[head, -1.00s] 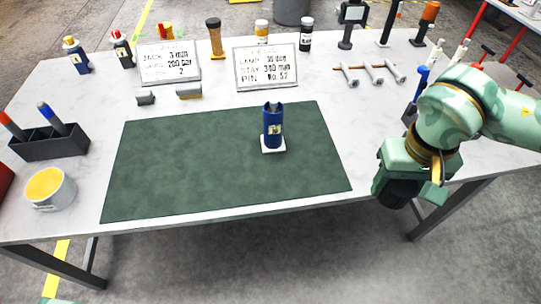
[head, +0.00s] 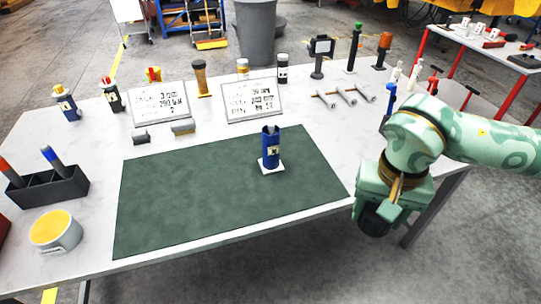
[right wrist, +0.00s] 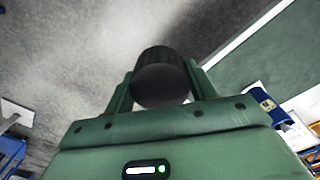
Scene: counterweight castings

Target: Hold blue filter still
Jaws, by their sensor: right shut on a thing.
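The blue filter (head: 270,149) is an upright blue cylinder with a pale label and a notched top. It stands on a small white square base (head: 272,168) on the dark green mat (head: 200,205). It also shows tilted at the right of the right wrist view (right wrist: 262,97). My right gripper (head: 376,212) is off the table's front edge, right of the filter and apart from it. In the right wrist view, its fingers (right wrist: 162,85) are shut on a black round object (right wrist: 160,72). My left gripper is in neither view.
Two sign boards (head: 160,103) (head: 253,99) stand behind the mat. A dark pen holder (head: 48,190) and a yellow-topped cup (head: 55,232) are at the left. Wrench-like metal parts (head: 343,95) lie at the back right. The mat around the filter is clear.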

